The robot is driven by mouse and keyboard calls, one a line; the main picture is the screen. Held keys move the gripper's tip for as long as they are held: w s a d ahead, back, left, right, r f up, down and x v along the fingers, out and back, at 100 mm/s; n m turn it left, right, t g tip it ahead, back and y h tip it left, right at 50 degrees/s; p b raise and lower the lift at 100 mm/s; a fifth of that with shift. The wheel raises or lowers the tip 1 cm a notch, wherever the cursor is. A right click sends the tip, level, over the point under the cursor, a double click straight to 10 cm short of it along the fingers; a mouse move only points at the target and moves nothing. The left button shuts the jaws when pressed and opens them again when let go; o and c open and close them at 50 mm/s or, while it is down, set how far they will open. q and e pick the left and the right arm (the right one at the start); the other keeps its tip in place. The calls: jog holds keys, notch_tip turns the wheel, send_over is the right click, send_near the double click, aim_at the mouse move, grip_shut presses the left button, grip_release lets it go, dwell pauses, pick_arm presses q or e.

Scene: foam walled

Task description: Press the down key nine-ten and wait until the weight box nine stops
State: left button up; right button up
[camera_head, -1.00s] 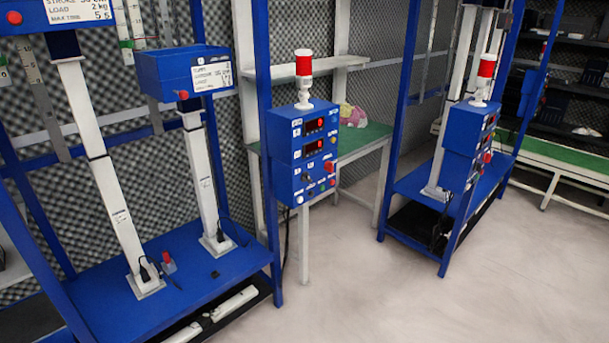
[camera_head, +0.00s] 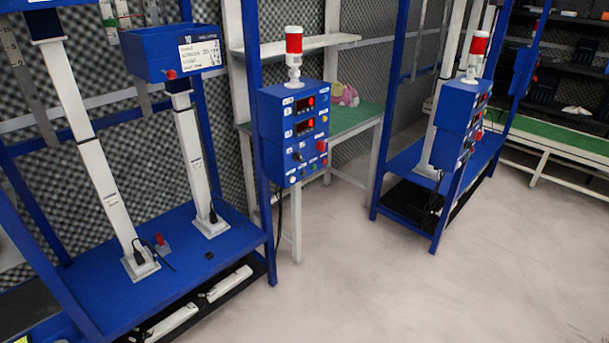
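A blue control box (camera_head: 292,135) is mounted on the right post of the near blue frame, with two red displays, small keys and a red knob. A red and white lamp (camera_head: 294,54) stands on top of it. The key labels are too small to read. A blue weight box (camera_head: 175,54) with a white label sits on top of a white lifting column (camera_head: 197,160). Another white column (camera_head: 92,150) stands to its left, its top cut off by the picture edge. Neither of my grippers shows.
A second blue frame with its own control box (camera_head: 460,122) and lamp stands to the right. A green-topped table (camera_head: 345,117) with a pink item is behind the near box. The pale floor (camera_head: 330,290) in front is clear.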

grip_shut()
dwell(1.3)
